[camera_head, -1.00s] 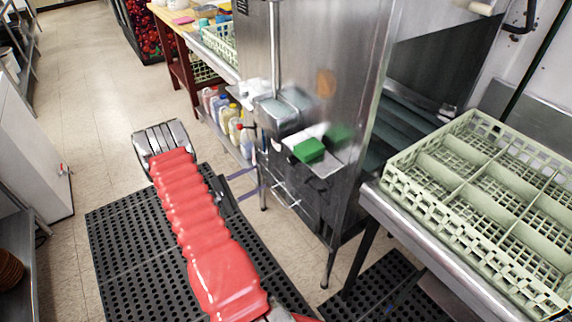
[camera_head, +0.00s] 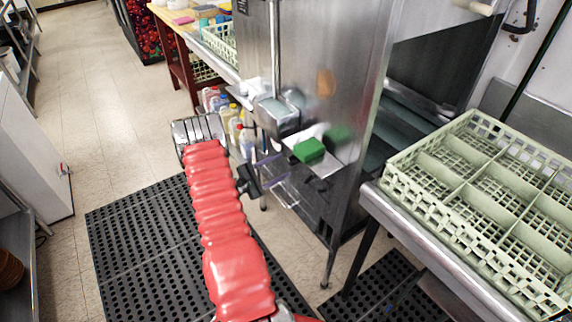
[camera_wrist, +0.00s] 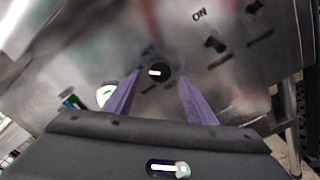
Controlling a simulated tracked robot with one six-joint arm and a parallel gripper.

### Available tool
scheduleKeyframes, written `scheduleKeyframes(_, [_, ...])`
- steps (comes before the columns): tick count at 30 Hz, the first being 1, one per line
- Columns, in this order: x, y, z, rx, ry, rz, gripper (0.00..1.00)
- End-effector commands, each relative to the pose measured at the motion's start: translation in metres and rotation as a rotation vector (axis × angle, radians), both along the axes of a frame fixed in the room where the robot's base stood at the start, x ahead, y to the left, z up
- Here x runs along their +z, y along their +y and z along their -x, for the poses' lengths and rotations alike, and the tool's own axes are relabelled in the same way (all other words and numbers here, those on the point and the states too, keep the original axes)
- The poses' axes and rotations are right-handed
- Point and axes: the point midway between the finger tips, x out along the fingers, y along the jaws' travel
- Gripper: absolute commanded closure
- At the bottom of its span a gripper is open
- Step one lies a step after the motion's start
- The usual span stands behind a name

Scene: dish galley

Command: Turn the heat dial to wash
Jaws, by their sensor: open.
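The heat dial (camera_wrist: 158,73) is a small round black knob with a white mark, on a metal panel in the wrist view. Its white mark points left in that view. The lettering around it is too blurred to read. My gripper (camera_wrist: 159,78) is open, its two purple fingers on either side of the dial in the picture; I see no contact. In the head view my gripper (camera_head: 284,180) is in front of the lower front of the steel dish machine (camera_head: 318,75). I cannot make out the dial there.
A black switch (camera_wrist: 215,45) sits by the word ON on the panel. A green sponge (camera_head: 309,150) lies on a small shelf above my gripper. A green rack (camera_head: 437,187) stands on the counter at right. Bottles (camera_head: 236,126) stand on a low shelf behind.

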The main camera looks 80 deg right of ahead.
Motion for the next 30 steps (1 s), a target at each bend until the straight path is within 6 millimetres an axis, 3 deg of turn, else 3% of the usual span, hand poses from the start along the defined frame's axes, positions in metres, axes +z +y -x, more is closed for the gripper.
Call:
scheduleKeyframes(7, [0.000, -0.021, 0.020, -0.002, 0.001, 0.001, 0.49])
scheduleKeyframes(18, [0.000, -0.025, 0.023, 0.000, 0.001, -0.001, 0.49])
scheduleKeyframes(30, [0.000, -0.025, 0.022, 0.000, 0.001, -0.001, 0.77])
